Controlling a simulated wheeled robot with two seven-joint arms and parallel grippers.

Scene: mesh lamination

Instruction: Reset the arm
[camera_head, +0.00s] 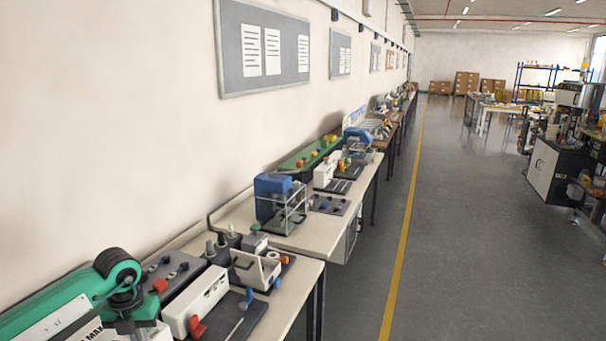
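Neither of my grippers shows in the head view, and I cannot make out either of my arms. No mesh piece can be made out. A long row of workbenches (309,272) runs along the left wall into the distance. On the nearest bench stands a green machine (50,303) with a black ribbed wheel at its top, cut off by the left and bottom edges.
A white box-shaped device (195,300) and a blue machine with a clear guard (280,201) stand on the benches. Grey notice boards (262,50) hang above. The grey floor (455,215) right of the yellow line (404,235) is clear up to a dark cabinet (562,172).

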